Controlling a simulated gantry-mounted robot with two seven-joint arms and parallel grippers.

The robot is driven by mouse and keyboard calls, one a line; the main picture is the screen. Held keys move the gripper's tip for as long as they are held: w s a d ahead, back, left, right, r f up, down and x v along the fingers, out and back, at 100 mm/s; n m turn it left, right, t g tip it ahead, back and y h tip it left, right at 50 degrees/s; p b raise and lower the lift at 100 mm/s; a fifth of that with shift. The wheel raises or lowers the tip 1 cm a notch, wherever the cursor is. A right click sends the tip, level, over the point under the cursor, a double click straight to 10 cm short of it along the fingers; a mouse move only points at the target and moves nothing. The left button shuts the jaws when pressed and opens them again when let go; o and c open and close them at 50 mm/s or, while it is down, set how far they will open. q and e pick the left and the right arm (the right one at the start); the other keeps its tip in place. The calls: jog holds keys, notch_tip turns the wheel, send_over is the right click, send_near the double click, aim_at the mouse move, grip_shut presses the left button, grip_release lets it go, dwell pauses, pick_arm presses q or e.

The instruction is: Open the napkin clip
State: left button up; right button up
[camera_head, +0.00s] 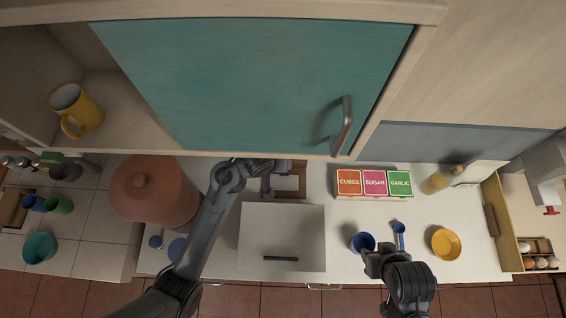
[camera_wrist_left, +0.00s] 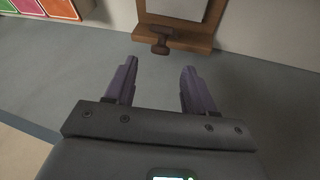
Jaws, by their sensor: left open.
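A wooden napkin holder (camera_head: 291,194) with a white panel or napkins in it stands against the back wall of the counter. In the left wrist view, its wooden base (camera_wrist_left: 205,40) and a short brown T-shaped piece (camera_wrist_left: 158,38), which looks like the clip, show at the top. My left gripper (camera_wrist_left: 159,66) is open and empty, its two fingers pointing at the T-shaped piece with a gap before it. In the head view the left gripper (camera_head: 268,186) is at the holder's left side. My right gripper (camera_head: 374,258) is near the blue cup; its fingers are not clear.
A blue cup (camera_head: 362,243) and yellow bowl (camera_head: 446,244) are at the right. A terracotta pot (camera_head: 155,195) is left. The teal cabinet door (camera_head: 255,75) hangs above.

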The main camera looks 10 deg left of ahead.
pick_arm(q)
jog(key=shift+x, duration=2.9)
jog(key=shift+c, duration=0.3)
grip_shut()
